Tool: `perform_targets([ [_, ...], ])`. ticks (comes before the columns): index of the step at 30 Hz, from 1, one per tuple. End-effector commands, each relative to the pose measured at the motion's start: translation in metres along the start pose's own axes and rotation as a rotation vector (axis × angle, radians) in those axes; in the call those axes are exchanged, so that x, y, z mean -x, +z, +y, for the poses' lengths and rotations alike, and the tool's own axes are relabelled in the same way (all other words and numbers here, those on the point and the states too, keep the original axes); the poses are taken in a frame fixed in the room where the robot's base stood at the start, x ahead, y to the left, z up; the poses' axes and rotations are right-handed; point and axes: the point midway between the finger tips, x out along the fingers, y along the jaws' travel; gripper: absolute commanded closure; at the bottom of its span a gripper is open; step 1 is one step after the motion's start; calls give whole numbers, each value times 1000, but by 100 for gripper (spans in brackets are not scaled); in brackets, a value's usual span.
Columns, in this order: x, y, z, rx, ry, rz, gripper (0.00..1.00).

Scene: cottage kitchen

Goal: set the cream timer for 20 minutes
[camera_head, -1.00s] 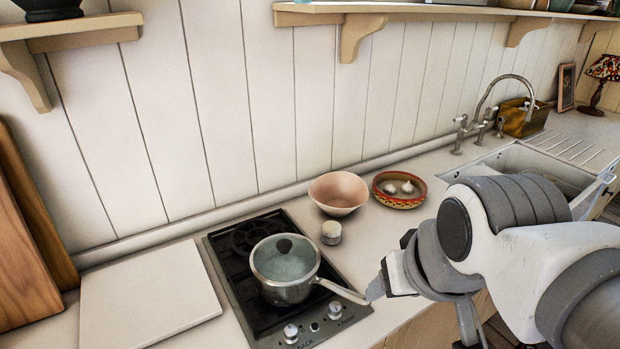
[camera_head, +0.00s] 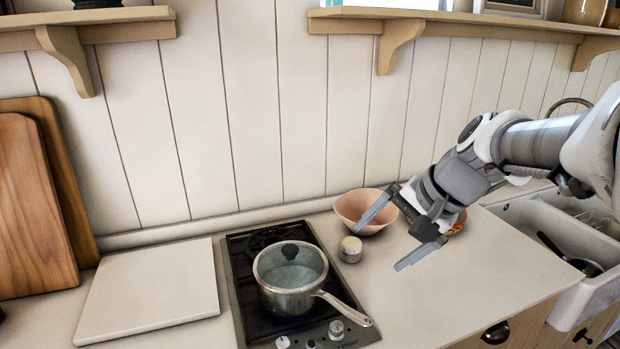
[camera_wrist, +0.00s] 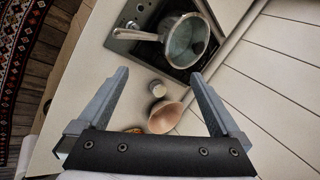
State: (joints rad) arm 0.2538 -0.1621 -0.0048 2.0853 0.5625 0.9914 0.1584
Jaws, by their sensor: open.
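The cream timer (camera_head: 350,249) is a small round cylinder with a paler top, standing upright on the counter just right of the hob. It also shows in the wrist view (camera_wrist: 157,89), between and beyond my fingertips. I cannot read any marks on its dial. My gripper (camera_head: 385,236) is open and empty, with its two fingers spread wide. In the head view it is above the counter, a little right of the timer and apart from it. The wrist view shows my gripper (camera_wrist: 162,78) pointing toward the timer.
A pot (camera_head: 290,285) with a glass lid sits on the black hob (camera_head: 245,262), its handle pointing front right. A pink bowl (camera_head: 352,205) stands behind the timer, with a patterned bowl (camera_head: 459,222) partly behind my gripper. Counter (camera_head: 480,270) is clear at front right.

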Motion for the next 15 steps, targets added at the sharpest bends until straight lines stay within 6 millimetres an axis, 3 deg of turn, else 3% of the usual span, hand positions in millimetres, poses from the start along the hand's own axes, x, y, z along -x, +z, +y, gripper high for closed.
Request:
perform_targets([
  [1, -24, -10, 5, -76, -16, -43, 0],
  [8, -88, -52, 9, -415, -123, -225, 0],
  [15, -153, -105, 26, -763, -264, -423, 0],
])
